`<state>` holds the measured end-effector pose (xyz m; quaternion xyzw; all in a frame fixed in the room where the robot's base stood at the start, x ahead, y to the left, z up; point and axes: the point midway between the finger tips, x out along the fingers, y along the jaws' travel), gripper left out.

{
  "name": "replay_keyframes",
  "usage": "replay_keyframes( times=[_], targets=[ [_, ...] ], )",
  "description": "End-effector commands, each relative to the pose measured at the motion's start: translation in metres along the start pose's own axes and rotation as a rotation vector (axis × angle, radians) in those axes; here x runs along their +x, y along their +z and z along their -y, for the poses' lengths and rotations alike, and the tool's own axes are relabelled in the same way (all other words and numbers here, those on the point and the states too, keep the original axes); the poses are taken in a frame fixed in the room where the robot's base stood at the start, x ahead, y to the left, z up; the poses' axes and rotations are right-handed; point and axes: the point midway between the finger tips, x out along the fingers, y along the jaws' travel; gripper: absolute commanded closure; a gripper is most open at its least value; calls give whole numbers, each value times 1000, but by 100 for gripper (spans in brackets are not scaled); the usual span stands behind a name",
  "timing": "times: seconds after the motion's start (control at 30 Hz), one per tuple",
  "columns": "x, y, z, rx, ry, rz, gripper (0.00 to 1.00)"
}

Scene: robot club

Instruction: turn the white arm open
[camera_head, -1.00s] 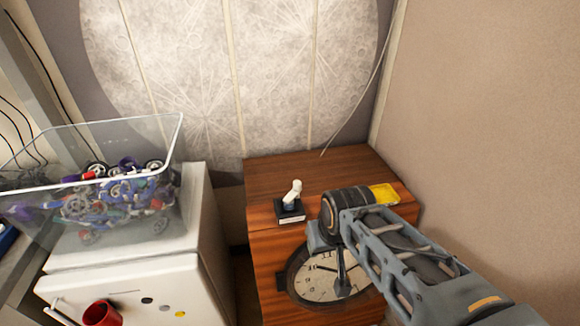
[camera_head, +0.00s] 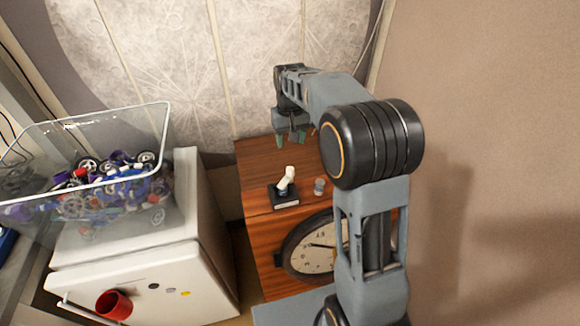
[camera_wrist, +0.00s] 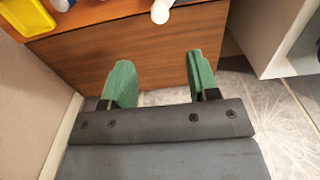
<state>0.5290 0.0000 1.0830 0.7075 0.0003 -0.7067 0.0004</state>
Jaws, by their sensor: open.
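The white arm (camera_head: 288,176) is a short white lever, tilted up to the right on a small black base (camera_head: 285,198) at the left front of the wooden cabinet's top. In the wrist view, the white rounded end at the top edge (camera_wrist: 161,10) looks like the same arm, mostly cut off. My gripper (camera_head: 295,140) is above the rear of the cabinet top, behind the white arm and apart from it. Its green fingers are spread with nothing between them in the wrist view (camera_wrist: 160,58).
The wooden cabinet (camera_head: 262,160) has a round clock (camera_head: 312,250) on its front. A small grey cylinder (camera_head: 320,186) stands right of the black base. A yellow item (camera_wrist: 27,25) shows in the wrist view. A white fridge (camera_head: 150,255) with a clear bin (camera_head: 165,135) stands left.

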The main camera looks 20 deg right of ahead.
Motion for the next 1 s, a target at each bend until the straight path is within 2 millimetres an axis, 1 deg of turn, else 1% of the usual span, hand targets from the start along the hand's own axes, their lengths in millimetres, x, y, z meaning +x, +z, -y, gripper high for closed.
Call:
replay_keyframes(
  times=[0.17,0.4,0.6,0.8,1.0],
  targets=[
    [26,0,-1,1,0,7,45],
    [73,0,-1,1,0,7,45],
    [106,0,-1,1,0,6,45],
    [125,-1,-1,1,0,3,45],
    [132,-1,-1,1,0,1,45]
  ],
)
